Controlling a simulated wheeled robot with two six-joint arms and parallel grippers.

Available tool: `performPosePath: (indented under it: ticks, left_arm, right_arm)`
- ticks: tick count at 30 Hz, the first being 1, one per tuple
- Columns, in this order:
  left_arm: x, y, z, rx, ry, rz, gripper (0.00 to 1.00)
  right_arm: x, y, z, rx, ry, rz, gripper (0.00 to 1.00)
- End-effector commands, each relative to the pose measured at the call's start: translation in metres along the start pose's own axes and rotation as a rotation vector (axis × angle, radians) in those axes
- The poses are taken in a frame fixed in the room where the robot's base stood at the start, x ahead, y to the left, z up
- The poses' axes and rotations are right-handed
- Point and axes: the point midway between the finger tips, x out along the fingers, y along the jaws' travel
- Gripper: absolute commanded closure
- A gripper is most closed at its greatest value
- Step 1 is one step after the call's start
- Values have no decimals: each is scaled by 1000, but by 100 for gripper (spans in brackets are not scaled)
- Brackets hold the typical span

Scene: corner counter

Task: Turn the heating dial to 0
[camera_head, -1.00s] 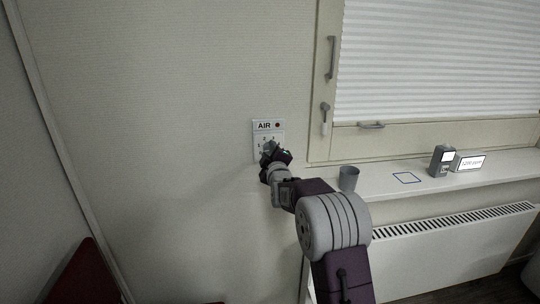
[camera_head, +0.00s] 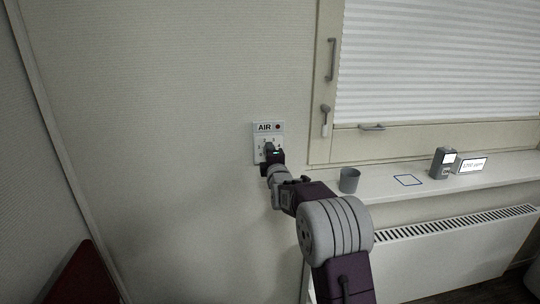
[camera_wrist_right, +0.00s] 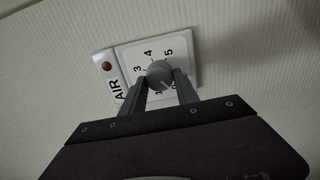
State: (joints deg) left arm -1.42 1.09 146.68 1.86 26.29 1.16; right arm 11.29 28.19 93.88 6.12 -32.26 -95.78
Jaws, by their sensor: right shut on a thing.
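A white wall panel (camera_head: 258,142) labelled AIR carries a grey round dial (camera_wrist_right: 159,73) with numbers around it. In the right wrist view I can read 3, 4 and 5; the lower numbers are partly covered by the fingers. My right gripper (camera_wrist_right: 160,84) is shut on this dial, one finger on each side of it. In the head view the gripper (camera_head: 270,153) covers part of the panel. The dial's pointer is too small to read surely. No dial labelled as heating shows. My left gripper is out of view.
A small round light (camera_wrist_right: 107,66) sits by the AIR label. The windowsill (camera_head: 385,180) right of my arm holds a grey cup (camera_head: 349,180), a blue square outline (camera_head: 408,180), a grey device (camera_head: 442,163) and a small display (camera_head: 471,165). A white radiator (camera_head: 440,255) hangs below.

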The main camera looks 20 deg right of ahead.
Motion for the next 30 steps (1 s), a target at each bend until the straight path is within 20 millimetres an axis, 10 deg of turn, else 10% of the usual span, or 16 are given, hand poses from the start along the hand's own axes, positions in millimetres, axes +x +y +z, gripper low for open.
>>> performPosePath:
  ticks: [11, 12, 15, 30]
  left_arm:
    - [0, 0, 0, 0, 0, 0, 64]
    - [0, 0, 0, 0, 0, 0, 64]
    - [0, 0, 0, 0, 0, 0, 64]
    - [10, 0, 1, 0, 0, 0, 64]
  right_arm:
    - [0, -2, 0, -7, 1, -4, 100]
    - [0, -2, 0, -7, 1, -4, 61]
    - [0, -2, 0, -7, 1, -4, 42]
    - [-32, -2, 0, -5, 1, 0, 42]
